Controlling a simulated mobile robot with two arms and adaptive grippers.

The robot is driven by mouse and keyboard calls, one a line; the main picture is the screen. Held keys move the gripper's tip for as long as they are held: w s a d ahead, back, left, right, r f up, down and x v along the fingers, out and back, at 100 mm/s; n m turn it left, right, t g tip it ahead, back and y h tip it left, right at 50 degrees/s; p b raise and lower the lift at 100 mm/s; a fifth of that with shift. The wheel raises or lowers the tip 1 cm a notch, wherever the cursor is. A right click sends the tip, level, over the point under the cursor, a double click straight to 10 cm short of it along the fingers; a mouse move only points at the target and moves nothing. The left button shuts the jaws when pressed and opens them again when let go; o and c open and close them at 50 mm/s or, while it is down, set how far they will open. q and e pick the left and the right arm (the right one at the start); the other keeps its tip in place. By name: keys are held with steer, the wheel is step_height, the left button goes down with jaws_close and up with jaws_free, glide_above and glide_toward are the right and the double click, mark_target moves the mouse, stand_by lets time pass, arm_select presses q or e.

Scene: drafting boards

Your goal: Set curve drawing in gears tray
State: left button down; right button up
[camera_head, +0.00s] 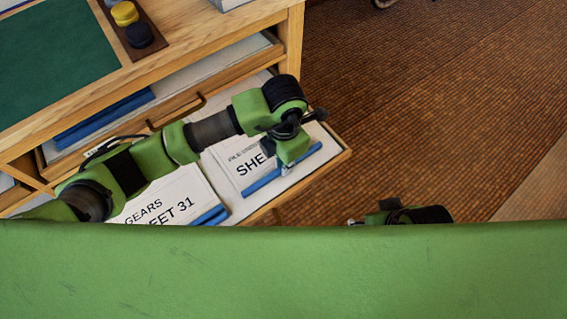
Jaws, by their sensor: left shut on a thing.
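My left gripper (284,166) is shut on the blue-edged end of a white drawing sheet (232,168). Its print is partly covered by my arm; I read "SHE" and cannot make out the smaller line above. The sheet is over the right part of an open wooden tray (338,156); I cannot tell whether it rests on it. Another white sheet (170,194), printed "GEARS" and "SHEET 31" with a blue edge, lies in the tray to its left. Part of my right gripper (353,222) shows beyond my green body; its jaws cannot be made out.
The wooden cabinet (293,40) has another slot above the tray with a blue-edged stack (105,118). On its top are a green mat (50,60) and a dark strip with yellow and black round pieces (125,13). Brown carpet (430,90) at right is clear.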

arm_select(q)
steer(key=c, duration=2.1)
jaws_free()
arm_select(e)
steer(key=shift+w, duration=0.1)
arm_select(q)
steer(key=shift+r, duration=0.25)
step_height(320, 180, up, 7)
steer(key=shift+f+p, duration=0.1)
steer(key=shift+p, duration=0.75)
steer(key=shift+r+p, duration=0.35)
steer(key=shift+r, duration=2.05)
arm_select(e)
steer(key=shift+x, duration=0.9)
steer(key=shift+a, duration=0.1)
